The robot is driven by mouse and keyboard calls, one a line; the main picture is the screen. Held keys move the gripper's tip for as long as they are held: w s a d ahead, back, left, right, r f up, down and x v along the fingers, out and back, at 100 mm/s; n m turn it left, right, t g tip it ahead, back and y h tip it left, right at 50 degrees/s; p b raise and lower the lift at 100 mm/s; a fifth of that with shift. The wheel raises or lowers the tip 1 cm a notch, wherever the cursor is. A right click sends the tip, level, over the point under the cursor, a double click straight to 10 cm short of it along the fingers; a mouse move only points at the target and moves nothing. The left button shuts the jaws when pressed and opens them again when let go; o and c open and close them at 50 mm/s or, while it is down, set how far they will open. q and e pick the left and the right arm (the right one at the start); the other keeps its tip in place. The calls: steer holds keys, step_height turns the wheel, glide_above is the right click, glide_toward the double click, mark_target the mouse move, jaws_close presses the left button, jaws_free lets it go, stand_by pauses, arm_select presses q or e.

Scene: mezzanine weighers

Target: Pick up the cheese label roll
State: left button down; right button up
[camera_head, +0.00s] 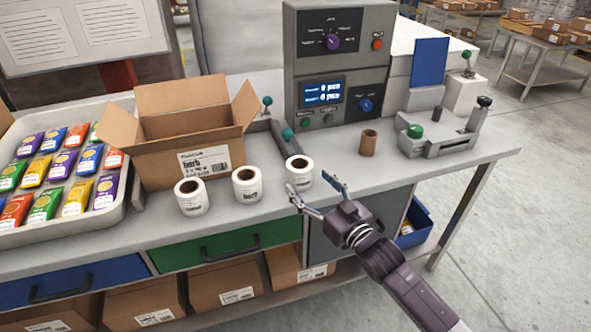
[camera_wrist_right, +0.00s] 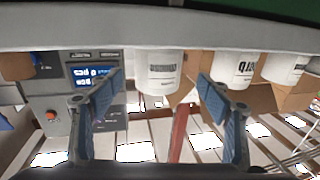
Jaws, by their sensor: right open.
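Three white label rolls stand in a row near the bench's front edge: a left roll (camera_head: 191,198), a middle roll (camera_head: 247,187) and a right roll (camera_head: 299,173). Their print is too small to tell which is the cheese label roll. My right gripper (camera_head: 318,191) is open and empty, just in front of the right roll. In the right wrist view, which is upside down, the right roll (camera_wrist_right: 158,72) shows between the two blue fingertips, apart from them and farther off. The middle roll (camera_wrist_right: 238,68) shows beyond one finger. My left gripper is out of view.
An open cardboard box (camera_head: 190,160) stands behind the rolls, and a tray (camera_head: 128,190) of colourful packets is at left. A grey weigher (camera_head: 340,85) stands behind. A brown cardboard core (camera_head: 368,143) and a lever device (camera_head: 440,140) are at right.

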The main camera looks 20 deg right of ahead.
mark_target(299, 171)
steer(key=shift+x, duration=1)
steer(key=x, duration=0.3)
steer(key=shift+w+d+p, duration=0.1)
steer(key=shift+w+p, duration=0.15)
steer(key=shift+p, duration=0.1)
steer(key=shift+w+f, duration=0.1)
steer(key=shift+w, duration=0.2)
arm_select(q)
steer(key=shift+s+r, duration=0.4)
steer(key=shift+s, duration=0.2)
arm_select(e)
steer(key=c, duration=1.4)
